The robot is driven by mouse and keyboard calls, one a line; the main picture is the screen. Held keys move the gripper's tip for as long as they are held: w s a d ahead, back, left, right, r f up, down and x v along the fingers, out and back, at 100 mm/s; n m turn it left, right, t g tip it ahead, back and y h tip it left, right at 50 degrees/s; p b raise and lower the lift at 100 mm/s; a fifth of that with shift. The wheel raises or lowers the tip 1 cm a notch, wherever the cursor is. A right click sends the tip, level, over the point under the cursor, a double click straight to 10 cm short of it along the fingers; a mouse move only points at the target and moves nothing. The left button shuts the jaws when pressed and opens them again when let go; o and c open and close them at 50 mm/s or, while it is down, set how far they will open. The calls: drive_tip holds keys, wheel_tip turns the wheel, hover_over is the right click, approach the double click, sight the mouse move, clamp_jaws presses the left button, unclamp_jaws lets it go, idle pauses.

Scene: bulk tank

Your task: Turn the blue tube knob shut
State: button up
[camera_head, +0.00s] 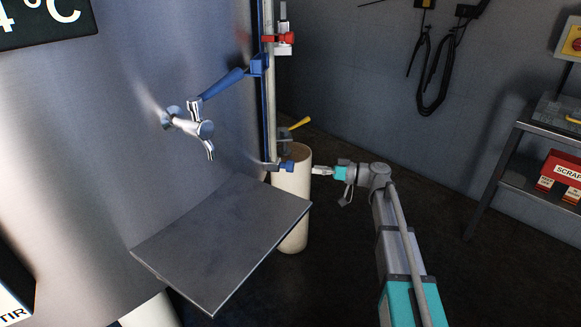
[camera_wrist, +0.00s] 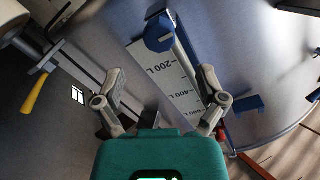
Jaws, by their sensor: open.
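The blue tube knob (camera_head: 288,166) sits at the foot of the level tube on the tank's right side. In the wrist view a round blue knob (camera_wrist: 159,32) shows at the lower-numbered end of the litre scale (camera_wrist: 172,75). My gripper (camera_head: 318,171) is just right of the knob in the head view, apart from it. In the wrist view my gripper (camera_wrist: 161,72) has its two fingers spread wide, with nothing held between them. The knob appears beyond the fingertips, roughly centred between them.
A blue-handled lever (camera_head: 222,83) and chrome tap (camera_head: 190,125) stick out from the tank. A red clamp (camera_head: 278,38) is higher on the tube. A metal shelf (camera_head: 225,245) juts out below.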

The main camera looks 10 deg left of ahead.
sight(290, 166)
drive_tip(key=a, duration=0.8)
drive_tip(key=shift+w+a, duration=0.1)
drive_tip(key=shift+a, duration=0.05)
drive_tip(key=c, duration=1.1)
drive_tip(key=shift+c, duration=0.2)
